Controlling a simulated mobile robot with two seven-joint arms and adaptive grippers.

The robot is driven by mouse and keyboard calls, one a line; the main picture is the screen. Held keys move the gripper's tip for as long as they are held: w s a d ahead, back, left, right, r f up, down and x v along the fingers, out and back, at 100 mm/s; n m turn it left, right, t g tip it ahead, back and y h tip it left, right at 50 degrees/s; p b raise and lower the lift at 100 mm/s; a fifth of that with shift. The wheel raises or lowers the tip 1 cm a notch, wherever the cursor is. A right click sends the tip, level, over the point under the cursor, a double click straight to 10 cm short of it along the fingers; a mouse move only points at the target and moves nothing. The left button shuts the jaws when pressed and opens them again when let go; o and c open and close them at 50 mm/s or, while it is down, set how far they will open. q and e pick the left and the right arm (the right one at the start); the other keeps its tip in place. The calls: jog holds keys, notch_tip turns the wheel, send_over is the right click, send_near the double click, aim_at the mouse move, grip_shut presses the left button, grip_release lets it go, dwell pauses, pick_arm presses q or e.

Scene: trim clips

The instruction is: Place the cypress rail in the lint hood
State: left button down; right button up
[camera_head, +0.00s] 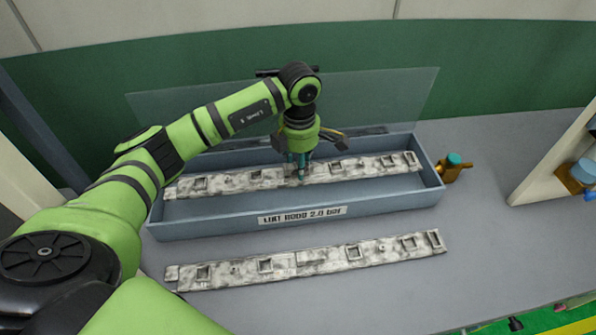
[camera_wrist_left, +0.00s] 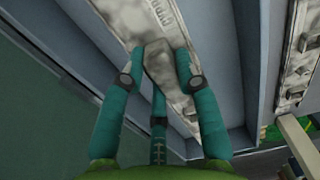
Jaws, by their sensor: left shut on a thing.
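The cypress rail (camera_head: 235,181) is a long, grey-white mottled strip with square frames along it. It lies lengthwise inside the lint hood (camera_head: 220,226), a blue-grey open trough with a label on its front wall. My left gripper (camera_head: 300,176) reaches down into the hood and is shut on the rail near its middle. In the left wrist view the teal fingers (camera_wrist_left: 160,85) close around the rail (camera_wrist_left: 147,17), and part of its lettering shows. Whether the rail touches the hood floor cannot be told. My right gripper is not in view.
A second similar rail (camera_head: 325,256) lies on the grey bench in front of the hood. A clear raised panel (camera_head: 385,100) stands behind the hood. A brass fitting with a teal top (camera_head: 453,169) sticks out at the right end. Bench space at right is clear.

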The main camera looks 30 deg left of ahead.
pick_arm(q)
jog(key=shift+f, duration=0.4)
notch_tip(320, 180, down, 3)
jog(key=shift+w+f+p, duration=0.1)
jog(key=shift+f+p, duration=0.05)
jog(key=shift+p, duration=0.5)
jog(key=shift+f, duration=0.4)
jog(key=shift+a+f, duration=0.1)
jog(key=shift+f, duration=0.05)
jog(key=c, duration=0.9)
grip_release()
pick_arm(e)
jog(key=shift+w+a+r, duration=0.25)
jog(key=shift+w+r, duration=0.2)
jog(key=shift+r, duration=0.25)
